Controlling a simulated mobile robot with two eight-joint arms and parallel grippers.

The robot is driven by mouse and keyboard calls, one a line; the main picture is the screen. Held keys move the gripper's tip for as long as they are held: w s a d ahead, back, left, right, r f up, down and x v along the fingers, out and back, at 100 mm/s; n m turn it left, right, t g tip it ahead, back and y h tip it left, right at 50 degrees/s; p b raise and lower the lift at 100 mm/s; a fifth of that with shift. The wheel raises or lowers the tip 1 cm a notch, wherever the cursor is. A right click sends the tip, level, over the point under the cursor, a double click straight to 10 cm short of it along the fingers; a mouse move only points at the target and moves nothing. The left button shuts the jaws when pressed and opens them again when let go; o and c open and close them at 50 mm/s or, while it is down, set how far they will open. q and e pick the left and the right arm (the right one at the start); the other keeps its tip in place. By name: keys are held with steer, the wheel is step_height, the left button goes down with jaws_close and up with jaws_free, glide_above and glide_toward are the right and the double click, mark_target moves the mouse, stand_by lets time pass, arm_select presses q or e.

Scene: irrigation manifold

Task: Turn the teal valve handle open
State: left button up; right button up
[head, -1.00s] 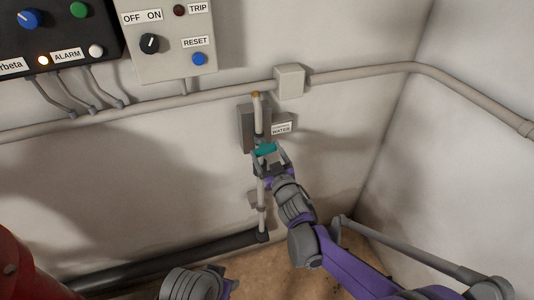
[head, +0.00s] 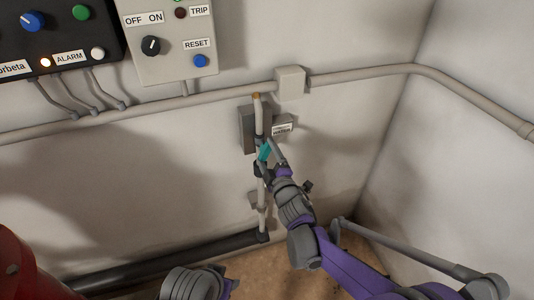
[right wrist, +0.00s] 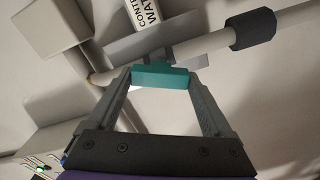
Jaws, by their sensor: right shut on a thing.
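The teal valve handle (head: 264,151) sits on a thin vertical pipe (head: 258,112) in front of a grey box on the wall. In the head view it stands steeply, close to the line of the pipe. My right gripper (head: 268,156) is shut on the handle. The right wrist view shows the teal handle (right wrist: 165,75) spanning between the tips of my right gripper (right wrist: 167,80), one finger at each end. My left gripper is not in view; only a grey part of my left arm shows at the bottom edge.
A WATER label (head: 282,129) is beside the valve. A horizontal conduit (head: 225,93) with a junction box (head: 290,82) runs above. Control panels (head: 165,65) hang at upper left. A dark pipe (head: 165,262) runs low along the wall. A red object (head: 25,265) stands at lower left.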

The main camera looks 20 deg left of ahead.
steer(key=n+p, duration=0.1)
steer(key=n, duration=0.3)
steer(key=shift+n, duration=0.4)
stand_by(0.4)
steer(key=o, duration=1.1)
steer(key=shift+o, duration=0.2)
steer(key=v, duration=1)
steer(key=shift+s+d+b, duration=0.3)
steer(key=shift+b, duration=0.15)
